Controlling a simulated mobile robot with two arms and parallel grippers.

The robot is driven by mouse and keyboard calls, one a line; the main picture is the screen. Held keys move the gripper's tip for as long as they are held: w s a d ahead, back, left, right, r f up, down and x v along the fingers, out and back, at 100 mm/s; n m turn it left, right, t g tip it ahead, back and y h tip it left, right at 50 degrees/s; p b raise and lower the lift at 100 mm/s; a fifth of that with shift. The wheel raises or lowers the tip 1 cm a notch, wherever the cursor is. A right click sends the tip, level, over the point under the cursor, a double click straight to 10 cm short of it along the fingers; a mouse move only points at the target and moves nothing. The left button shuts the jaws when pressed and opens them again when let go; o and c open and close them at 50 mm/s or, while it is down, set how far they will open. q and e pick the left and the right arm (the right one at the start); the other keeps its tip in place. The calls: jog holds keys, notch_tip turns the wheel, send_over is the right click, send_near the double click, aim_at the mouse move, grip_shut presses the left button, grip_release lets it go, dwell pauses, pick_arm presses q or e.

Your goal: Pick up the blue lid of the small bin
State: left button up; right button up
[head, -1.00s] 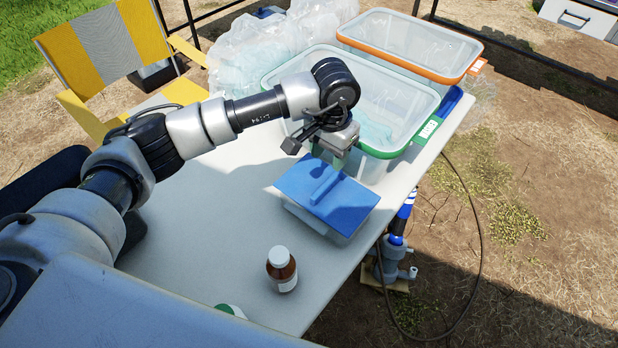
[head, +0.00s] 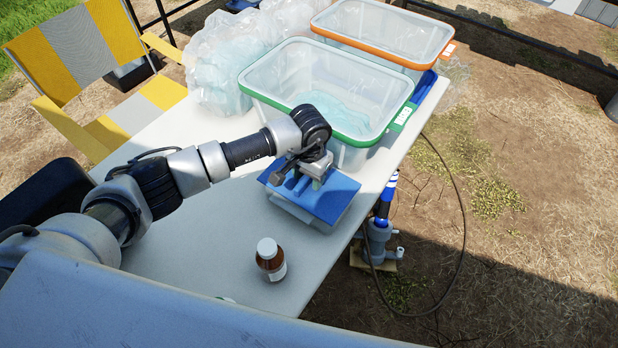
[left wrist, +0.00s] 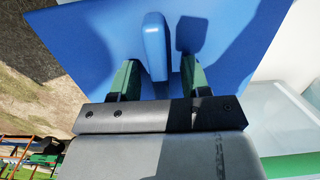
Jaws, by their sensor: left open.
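The blue lid (head: 333,203) lies on the small white bin (head: 297,212) on the table. It has a raised blue handle bar, which shows in the left wrist view (left wrist: 154,45). My left gripper (head: 306,182) is over the lid in the head view. In the left wrist view its two green fingers (left wrist: 158,78) are open and apart, one to each side of the handle's near end. The handle lies between them, with gaps visible. I cannot tell whether the fingertips touch the lid. My right gripper is not in view.
A clear tub with a green rim (head: 262,97) stands just behind the bin, and one with an orange rim (head: 330,34) behind that. A brown bottle with a white cap (head: 270,260) stands in front. Bagged clear material (head: 225,65) is at the back left.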

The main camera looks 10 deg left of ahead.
pick_arm(q)
grip_shut()
